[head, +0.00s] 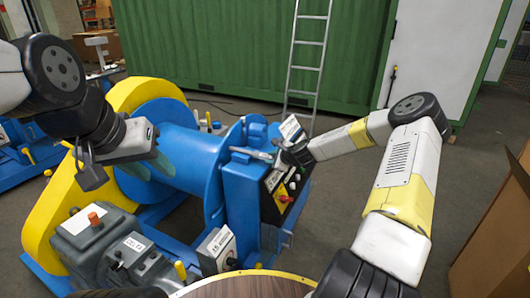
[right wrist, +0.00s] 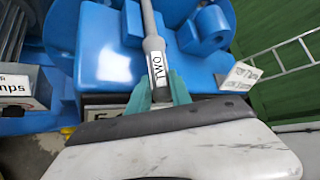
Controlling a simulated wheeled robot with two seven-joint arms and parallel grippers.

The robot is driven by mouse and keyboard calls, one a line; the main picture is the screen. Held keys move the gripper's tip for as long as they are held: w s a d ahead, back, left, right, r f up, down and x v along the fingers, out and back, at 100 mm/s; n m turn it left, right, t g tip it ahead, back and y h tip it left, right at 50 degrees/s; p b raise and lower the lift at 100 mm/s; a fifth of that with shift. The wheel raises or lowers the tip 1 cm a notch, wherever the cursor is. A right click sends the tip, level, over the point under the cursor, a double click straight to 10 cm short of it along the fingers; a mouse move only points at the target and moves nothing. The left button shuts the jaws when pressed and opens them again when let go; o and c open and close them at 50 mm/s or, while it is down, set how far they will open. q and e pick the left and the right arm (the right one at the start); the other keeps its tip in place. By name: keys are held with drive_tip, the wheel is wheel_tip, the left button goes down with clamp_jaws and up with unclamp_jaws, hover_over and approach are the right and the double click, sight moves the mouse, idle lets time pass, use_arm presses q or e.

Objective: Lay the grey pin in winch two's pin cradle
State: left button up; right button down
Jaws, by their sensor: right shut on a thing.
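The grey pin (right wrist: 152,45) bears a white label reading "TWO". In the right wrist view it runs away from me over the blue cabinet top (right wrist: 110,60), and I cannot tell if it touches it. My right gripper (right wrist: 160,95) is shut on the pin's near end with its teal fingers. In the head view the pin (head: 252,153) and right gripper (head: 281,156) are at the blue cabinet of the winch, right of its blue drum (head: 188,155). I cannot make out the pin cradle clearly. My left gripper (head: 160,160) hangs before the drum; its finger gap is unclear.
A blue cylinder-like part (right wrist: 208,28) stands right of the pin. A white sign (head: 290,128) is behind the gripper, and another (head: 217,246) is in front. A control panel (head: 284,190) is below the right gripper. A yellow guard (head: 60,200) and grey motor (head: 125,258) are left.

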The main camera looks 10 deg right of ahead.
drive_tip(key=shift+f, duration=0.15)
idle(0.3)
drive_tip(key=c, duration=1.1)
unclamp_jaws()
drive_tip(key=shift+c, duration=0.2)
drive_tip(key=shift+o, duration=0.2)
drive_tip(key=shift+s+f, duration=0.1)
drive_tip(key=shift+f, duration=0.1)
